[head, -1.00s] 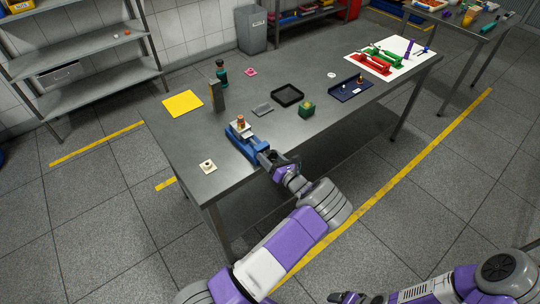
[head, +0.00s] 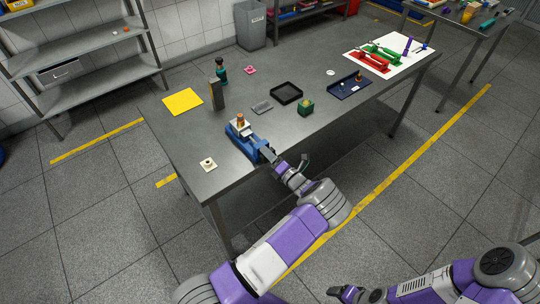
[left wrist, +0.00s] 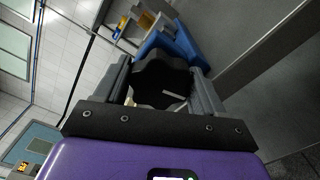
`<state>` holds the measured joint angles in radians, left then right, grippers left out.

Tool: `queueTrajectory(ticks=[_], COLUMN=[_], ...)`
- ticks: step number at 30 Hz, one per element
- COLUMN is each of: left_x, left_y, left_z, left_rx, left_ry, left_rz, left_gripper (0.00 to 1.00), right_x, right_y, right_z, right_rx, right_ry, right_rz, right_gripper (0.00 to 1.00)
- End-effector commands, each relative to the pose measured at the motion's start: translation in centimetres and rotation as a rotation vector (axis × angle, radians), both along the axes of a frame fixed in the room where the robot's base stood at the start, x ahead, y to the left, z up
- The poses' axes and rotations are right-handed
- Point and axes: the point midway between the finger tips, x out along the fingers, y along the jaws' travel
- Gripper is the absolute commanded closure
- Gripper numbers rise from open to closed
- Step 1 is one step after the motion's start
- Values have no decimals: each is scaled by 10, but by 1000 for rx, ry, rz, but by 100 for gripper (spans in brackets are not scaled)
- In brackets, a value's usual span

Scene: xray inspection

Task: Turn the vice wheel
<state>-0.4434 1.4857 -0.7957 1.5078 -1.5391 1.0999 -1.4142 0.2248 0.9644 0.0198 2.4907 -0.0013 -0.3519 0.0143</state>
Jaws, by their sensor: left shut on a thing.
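The blue vice (head: 243,141) stands at the near edge of the grey table, with a small brown and white piece (head: 240,124) at its top. In the left wrist view the vice's blue body (left wrist: 172,48) lies just beyond the fingers. The dark lobed vice wheel (left wrist: 160,82) sits between the two fingers of my left gripper (left wrist: 161,70), which is shut on it. In the head view my left gripper (head: 270,155) is at the vice's near end, and the wheel is mostly hidden there. My right gripper (head: 344,293) is low, away from the table; its jaw state is unclear.
The floor in front is clear.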

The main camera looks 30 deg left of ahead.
Motion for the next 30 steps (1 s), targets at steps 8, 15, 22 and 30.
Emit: queueTrajectory(ticks=[8,15,22,30], left_x=[0,0,0,-3], left_y=[0,-1,0,-9], left_z=[-2,-2,-1,0], left_rx=[6,6,6,6], left_ry=[22,22,20,19], left_rz=[0,0,0,-2], left_gripper=[61,61,10,10], right_x=[0,0,0,0], right_y=[0,0,0,0], right_z=[0,0,0,1], right_rx=[0,0,0,0], right_ry=[0,0,0,0], right_rz=[0,0,0,0], right_gripper=[22,22,22,22])
